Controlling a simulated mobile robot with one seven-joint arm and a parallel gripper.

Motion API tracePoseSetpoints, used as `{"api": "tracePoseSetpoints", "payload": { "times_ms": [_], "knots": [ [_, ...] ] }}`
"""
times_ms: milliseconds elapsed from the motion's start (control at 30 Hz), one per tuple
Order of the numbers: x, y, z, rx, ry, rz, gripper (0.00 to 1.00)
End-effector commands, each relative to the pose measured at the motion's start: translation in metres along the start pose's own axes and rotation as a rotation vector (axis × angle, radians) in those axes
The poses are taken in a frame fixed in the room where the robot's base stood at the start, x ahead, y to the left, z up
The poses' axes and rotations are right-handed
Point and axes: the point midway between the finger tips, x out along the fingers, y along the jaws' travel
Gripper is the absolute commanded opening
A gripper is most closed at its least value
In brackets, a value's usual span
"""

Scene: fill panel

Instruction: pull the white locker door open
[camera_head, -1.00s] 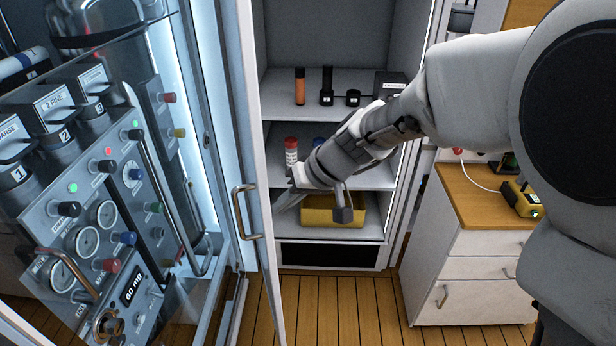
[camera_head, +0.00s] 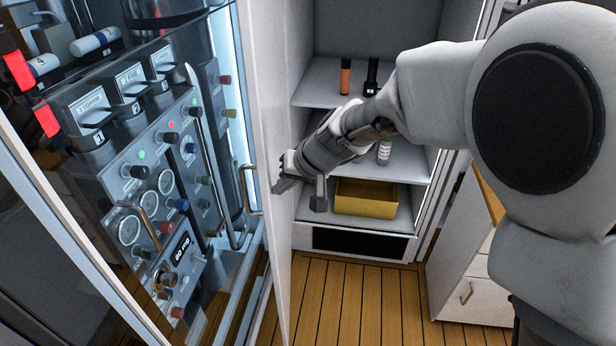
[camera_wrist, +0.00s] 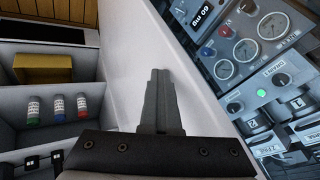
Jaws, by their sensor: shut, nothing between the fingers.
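The white locker door (camera_head: 273,100) stands open at the left side of the locker, nearly edge-on to the head view. Its bronze handle (camera_head: 250,190) is on the outer side, facing the control panel. My gripper (camera_head: 284,183) is at the door's inner side, in front of the shelves. In the wrist view the two fingers (camera_wrist: 160,85) are shut together and empty, pointing along the white inner face (camera_wrist: 115,60). I cannot tell whether they touch it. The handle is hidden in the wrist view.
A glass-fronted control panel (camera_head: 165,190) stands close on the left. A white drawer unit (camera_head: 462,275) is at right. Wooden floor (camera_head: 350,295) is clear in front.

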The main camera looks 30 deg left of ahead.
Motion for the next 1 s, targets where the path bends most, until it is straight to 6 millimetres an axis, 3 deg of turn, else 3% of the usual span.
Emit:
{"api": "tracePoseSetpoints", "payload": {
  "times_ms": [100, 333, 1000],
  "knots": [
    [0.015, -0.035, -0.004, 0.001, -0.001, -0.001, 0.0],
    [0.037, -0.072, -0.004, 0.005, 0.004, -0.002, 0.0],
    [0.04, -0.071, -0.005, 0.008, 0.007, -0.002, 0.0]
  ]
}}
